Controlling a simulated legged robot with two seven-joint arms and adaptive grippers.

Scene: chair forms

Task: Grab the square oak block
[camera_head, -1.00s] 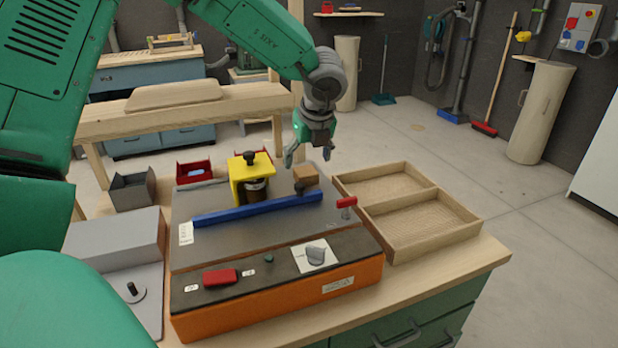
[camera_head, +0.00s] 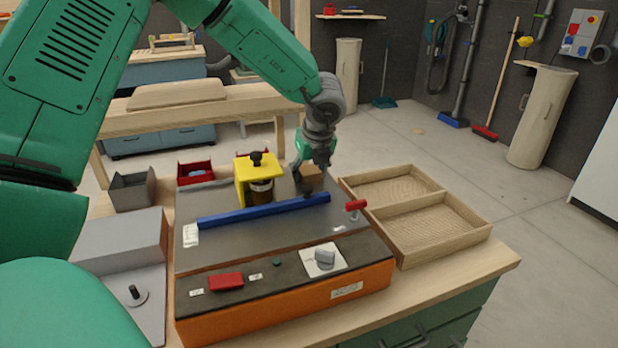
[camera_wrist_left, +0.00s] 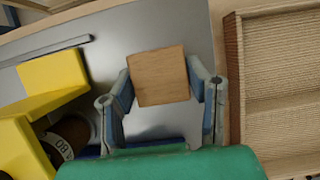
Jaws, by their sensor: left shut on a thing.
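The square oak block (camera_wrist_left: 158,76) is a small brown wooden block. In the left wrist view it sits between the two fingers of my left gripper (camera_wrist_left: 166,88), which touch it on both sides. In the head view the block (camera_head: 313,176) is at the back right of the grey machine top, partly hidden by my left gripper (camera_head: 310,180). The gripper is shut on it from above. I cannot tell whether the block is clear of the surface. My right gripper is not in view.
A yellow guard (camera_head: 255,181) over a dark cylinder stands left of the block. A blue fence bar (camera_head: 263,210) lies in front. A red-handled clamp (camera_head: 355,206) is at the front right. A wooden divided tray (camera_head: 412,220) stands right of the machine. Grey and red bins are behind left.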

